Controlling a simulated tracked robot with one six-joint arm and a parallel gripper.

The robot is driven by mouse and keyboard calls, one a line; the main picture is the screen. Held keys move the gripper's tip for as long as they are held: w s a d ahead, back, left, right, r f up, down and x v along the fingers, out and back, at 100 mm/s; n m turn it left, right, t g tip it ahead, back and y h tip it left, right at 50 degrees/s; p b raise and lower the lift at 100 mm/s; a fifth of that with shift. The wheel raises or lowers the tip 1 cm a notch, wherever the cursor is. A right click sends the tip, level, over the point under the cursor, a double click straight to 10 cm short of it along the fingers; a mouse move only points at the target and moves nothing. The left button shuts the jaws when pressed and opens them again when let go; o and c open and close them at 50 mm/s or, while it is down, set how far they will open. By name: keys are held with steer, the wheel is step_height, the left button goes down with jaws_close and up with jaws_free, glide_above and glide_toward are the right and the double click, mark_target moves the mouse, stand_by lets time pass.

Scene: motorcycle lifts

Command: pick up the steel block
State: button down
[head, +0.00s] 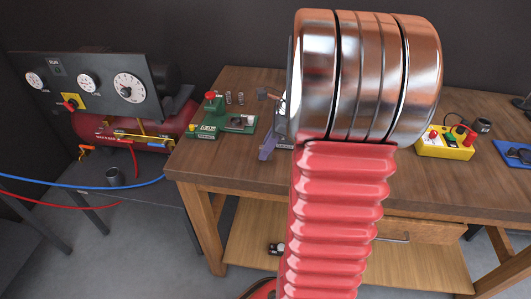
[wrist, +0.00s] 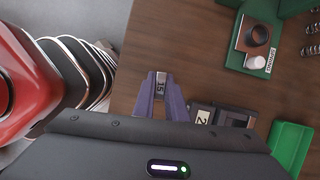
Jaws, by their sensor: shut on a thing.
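The steel block (wrist: 161,79) is a small grey metallic piece with dark markings, seen in the wrist view between the two purple fingers. My gripper (wrist: 160,92) is shut on it, with one finger against each side. In the head view my gripper (head: 268,147) shows only as a bit of purple finger above the workbench, left of my arm. The block cannot be made out there, and most of the gripper is hidden by my arm. I cannot tell how high the block is above the bench.
A dark block with a "2" label (wrist: 203,117) and a green tray (wrist: 291,148) lie right of the gripper. A green fixture (head: 207,120) stands on the wooden workbench (head: 245,178) at left. A yellow box (head: 445,143) stands at right. A red compressor (head: 130,128) is beyond the bench's left end.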

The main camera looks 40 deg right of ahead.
step_height(320, 180, up, 9)
steer(key=shift+f, duration=0.1)
stand_by(0.7)
